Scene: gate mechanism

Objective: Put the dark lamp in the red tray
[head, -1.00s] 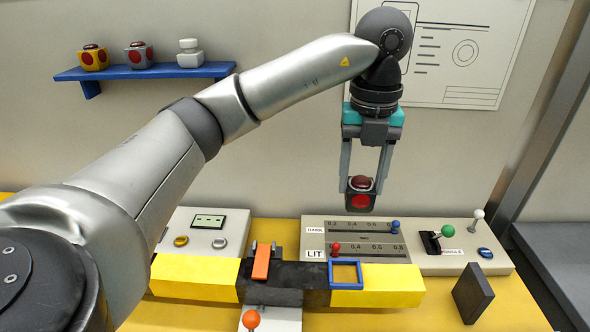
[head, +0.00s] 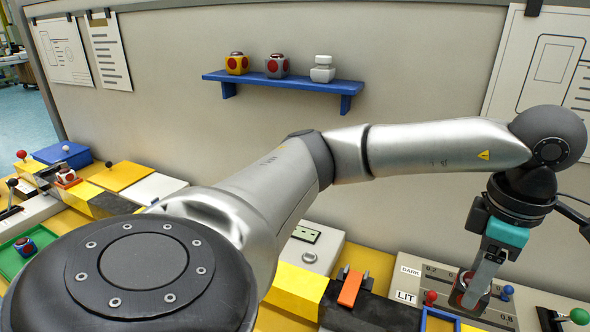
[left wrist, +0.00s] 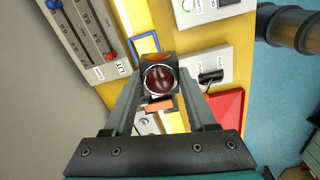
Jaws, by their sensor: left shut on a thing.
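My left gripper (head: 474,284) is shut on the dark lamp (head: 469,292), a dark cube with a red dome and red round faces. It holds the lamp near the slider panel at the right of the head view, partly hidden by the fingers. In the left wrist view the lamp (left wrist: 160,80) sits between the two fingers, dome toward the camera. The red tray (left wrist: 228,112) shows in the left wrist view, right of the fingers, partly hidden by the gripper. I do not see it in the head view. My right gripper is not in view.
A blue shelf (head: 284,83) on the wall bears yellow, grey and white lamps. A blue box (head: 62,155) stands behind. The slider panel (head: 418,270) and an orange lever (head: 350,288) are near the gripper.

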